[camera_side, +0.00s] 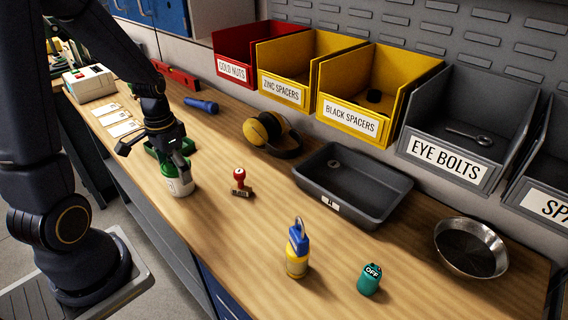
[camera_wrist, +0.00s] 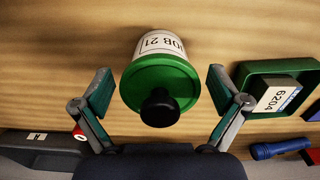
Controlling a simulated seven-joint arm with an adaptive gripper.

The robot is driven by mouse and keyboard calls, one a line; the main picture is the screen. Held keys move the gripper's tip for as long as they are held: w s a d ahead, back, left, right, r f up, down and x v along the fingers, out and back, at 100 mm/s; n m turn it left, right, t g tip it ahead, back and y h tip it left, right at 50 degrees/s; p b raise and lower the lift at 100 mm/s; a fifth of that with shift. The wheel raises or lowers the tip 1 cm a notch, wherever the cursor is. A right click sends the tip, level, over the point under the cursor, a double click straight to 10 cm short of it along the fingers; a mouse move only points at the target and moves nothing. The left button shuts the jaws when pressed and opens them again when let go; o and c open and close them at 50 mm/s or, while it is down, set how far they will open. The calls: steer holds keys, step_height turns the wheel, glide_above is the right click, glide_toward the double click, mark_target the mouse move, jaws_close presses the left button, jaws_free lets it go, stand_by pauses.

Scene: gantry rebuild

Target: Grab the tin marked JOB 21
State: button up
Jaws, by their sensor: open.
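The tin marked JOB 21 (camera_side: 179,186) stands upright on the wooden bench in the side view, with a white body and a green top. In the wrist view the tin (camera_wrist: 160,80) shows its green lid, a black knob and a white label reading JOB 21. My gripper (camera_side: 158,151) is above the tin in the side view, hiding part of its top. In the wrist view my gripper (camera_wrist: 160,90) is open, with one finger on each side of the lid and a visible gap on both sides.
A green tray (camera_wrist: 246,74) holding a box marked 6204 (camera_wrist: 275,98) lies close beside one finger. A blue flashlight (camera_side: 201,105) and a red stamp (camera_side: 240,182) are nearby. A grey tray (camera_side: 390,205) and ear defenders (camera_side: 268,132) stand farther right. Bare bench lies in front of the stamp.

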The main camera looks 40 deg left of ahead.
step_height(320, 180, down, 2)
steer(key=shift+f, duration=0.15)
steer(key=c, duration=1.6)
